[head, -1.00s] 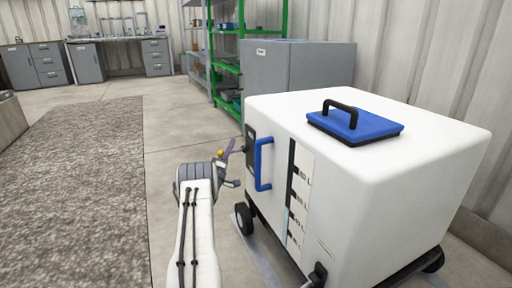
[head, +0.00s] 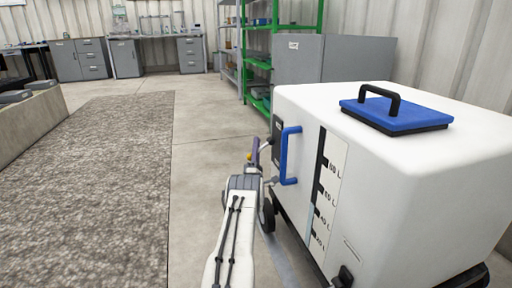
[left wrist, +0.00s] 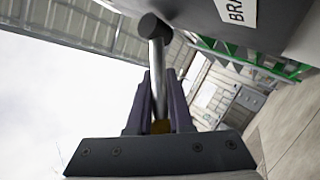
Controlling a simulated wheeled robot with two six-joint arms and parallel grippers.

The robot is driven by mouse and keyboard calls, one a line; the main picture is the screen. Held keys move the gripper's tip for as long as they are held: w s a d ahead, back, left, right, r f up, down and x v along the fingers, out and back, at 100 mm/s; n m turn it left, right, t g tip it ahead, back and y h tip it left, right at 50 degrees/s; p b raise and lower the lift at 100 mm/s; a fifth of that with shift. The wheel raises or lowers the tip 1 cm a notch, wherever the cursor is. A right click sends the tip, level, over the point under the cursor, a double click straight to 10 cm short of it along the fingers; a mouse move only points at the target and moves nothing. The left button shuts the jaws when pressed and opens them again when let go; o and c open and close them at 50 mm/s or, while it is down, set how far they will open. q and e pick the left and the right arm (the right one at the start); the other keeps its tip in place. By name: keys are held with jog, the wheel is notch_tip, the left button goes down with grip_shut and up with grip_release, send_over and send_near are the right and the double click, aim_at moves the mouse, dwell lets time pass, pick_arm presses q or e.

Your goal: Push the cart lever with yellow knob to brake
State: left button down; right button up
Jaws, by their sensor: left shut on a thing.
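The white cart (head: 400,180) stands at the right in the head view, with a dark plate (head: 278,143) on its near left side. My left gripper (head: 256,154) is beside that plate, left of the blue handle. The yellow knob (head: 249,156) shows small at the fingers; it also shows between them in the left wrist view (left wrist: 160,127). My left gripper (left wrist: 158,100) is shut on the knob end of the metal lever (left wrist: 157,65). The lever runs up to a dark round end (left wrist: 153,25). My right gripper is not in view.
The cart carries a blue side handle (head: 289,157) and a blue lid (head: 395,115). A label (left wrist: 236,10), partly cut off, begins with "BRA". A grey cabinet (head: 300,65) and green shelves (head: 260,65) stand behind. The floor left of my arm is free, with a grey mat (head: 110,180).

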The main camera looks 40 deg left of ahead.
pick_arm(q)
jog(key=shift+s+a+f+n+g+y, duration=0.2)
jog(key=shift+a+f+n+g+y, duration=0.1)
jog(key=shift+f+g, duration=0.1)
jog(key=c, duration=0.8)
grip_release()
jog(key=shift+d+r, duration=0.1)
jog(key=shift+w+d+r, duration=0.1)
jog(key=p+v, duration=0.5)
jog(key=v, duration=0.5)
jog(key=shift+f, duration=0.3)
